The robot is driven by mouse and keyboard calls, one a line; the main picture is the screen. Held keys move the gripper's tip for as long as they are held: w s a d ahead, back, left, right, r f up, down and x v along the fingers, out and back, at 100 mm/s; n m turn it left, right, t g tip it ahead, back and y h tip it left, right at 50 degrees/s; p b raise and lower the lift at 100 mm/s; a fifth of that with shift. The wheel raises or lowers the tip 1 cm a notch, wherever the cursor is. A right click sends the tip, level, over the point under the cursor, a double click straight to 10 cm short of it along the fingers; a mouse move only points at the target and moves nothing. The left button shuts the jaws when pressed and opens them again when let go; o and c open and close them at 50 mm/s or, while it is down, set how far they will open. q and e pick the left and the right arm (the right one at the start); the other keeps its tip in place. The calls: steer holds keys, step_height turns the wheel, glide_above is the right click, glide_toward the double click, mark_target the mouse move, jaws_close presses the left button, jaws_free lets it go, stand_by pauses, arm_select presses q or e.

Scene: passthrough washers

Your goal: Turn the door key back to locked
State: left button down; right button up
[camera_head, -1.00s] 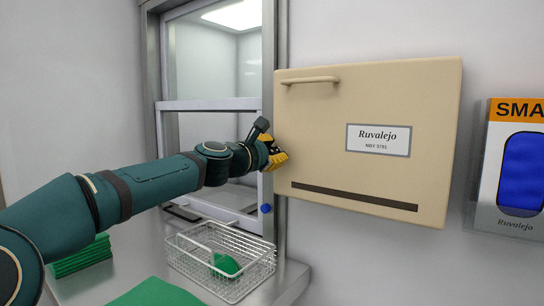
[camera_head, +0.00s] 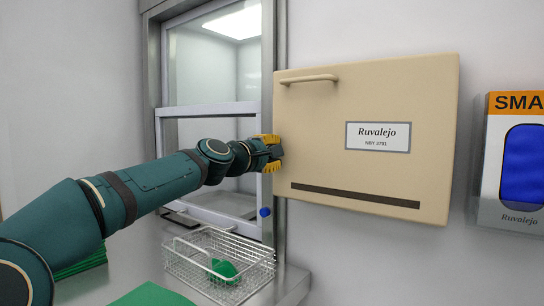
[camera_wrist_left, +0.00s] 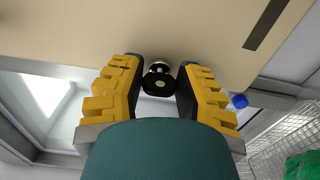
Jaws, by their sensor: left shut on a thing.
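The key (camera_wrist_left: 158,84), a black round-headed piece with a silver collar, shows in the left wrist view between my yellow fingers, against a beige surface. My left gripper (camera_wrist_left: 160,68) is shut on it, one finger on each side. In the head view my left gripper (camera_head: 270,153) is at the left edge of the beige Ruvalejo cabinet (camera_head: 320,120), beside the frame of the pass-through window (camera_head: 205,108). The key is hidden there behind my fingers. I cannot tell its turn angle. My right gripper is not in view.
A wire basket (camera_head: 190,265) with a green item (camera_head: 224,269) stands on the steel counter (camera_head: 135,255) below my arm. Green cloths (camera_head: 80,262) lie to the left. A blue knob (camera_head: 265,212) is below my gripper. A dispenser (camera_head: 515,165) hangs at the right.

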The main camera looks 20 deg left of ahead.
arm_select(q)
steer(key=shift+r+m, duration=0.15)
steer(key=shift+m, duration=0.25)
steer(key=c, duration=0.6)
jaws_free()
steer(key=shift+a, duration=0.1)
steer(key=shift+s+a, duration=0.15)
steer(key=shift+s, duration=0.15)
steer(key=shift+v, duration=5.6)
